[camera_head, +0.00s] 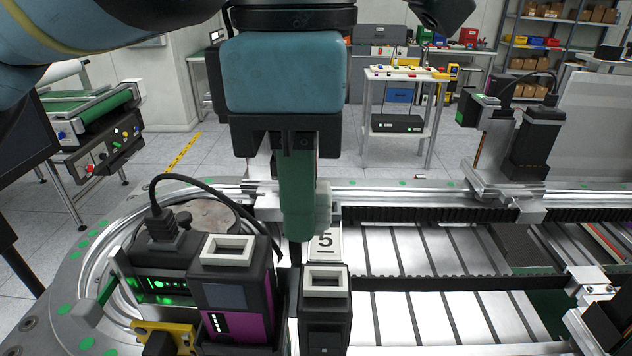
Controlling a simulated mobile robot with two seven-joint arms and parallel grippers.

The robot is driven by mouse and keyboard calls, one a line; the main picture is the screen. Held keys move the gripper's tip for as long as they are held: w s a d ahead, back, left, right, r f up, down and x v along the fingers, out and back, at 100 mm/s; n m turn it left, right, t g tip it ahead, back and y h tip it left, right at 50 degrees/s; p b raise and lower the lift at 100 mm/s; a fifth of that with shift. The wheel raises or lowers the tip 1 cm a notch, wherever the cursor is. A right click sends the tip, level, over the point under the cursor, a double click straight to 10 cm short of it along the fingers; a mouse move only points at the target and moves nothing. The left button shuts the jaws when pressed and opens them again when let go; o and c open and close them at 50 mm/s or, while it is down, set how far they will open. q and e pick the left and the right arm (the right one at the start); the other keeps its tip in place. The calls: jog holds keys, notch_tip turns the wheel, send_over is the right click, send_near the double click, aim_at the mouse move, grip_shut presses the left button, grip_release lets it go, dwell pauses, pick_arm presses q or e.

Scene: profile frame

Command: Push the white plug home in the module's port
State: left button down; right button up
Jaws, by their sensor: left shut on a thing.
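My left gripper (304,232) hangs from a blue wrist in the middle of the picture, green fingers pointing down. A black and purple module (243,312) stands left of and nearer than the fingers. Its top has a white-rimmed rectangular opening (228,250). A smaller black module (326,318) stands below the fingers in the picture, also with a white-rimmed opening (325,283).
A black cable (215,188) arches from a green-lit box (160,285) beside the purple module. Slatted metal rails (440,255) fill the right. Black fixtures (530,145) stand farther right. A yellow bracket (150,328) is at front left.

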pick_arm(q)
jog(key=shift+s+a, duration=0.15)
jog(key=shift+a, duration=3.05)
pick_arm(e)
jog(key=shift+w+r, duration=0.35)
jog(key=shift+r, duration=0.05)
pick_arm(q)
jog(key=shift+p, duration=0.35)
pick_arm(e)
jog(key=shift+w+r, duration=0.2)
jog(key=shift+r, duration=0.1)
jog(key=shift+w+r+t, duration=0.1)
jog(key=shift+w+t, duration=0.15)
jog(key=shift+t, duration=0.05)
jog(key=shift+w+r, duration=0.15)
jog(key=shift+r, duration=0.05)
jog(key=shift+s, duration=0.2)
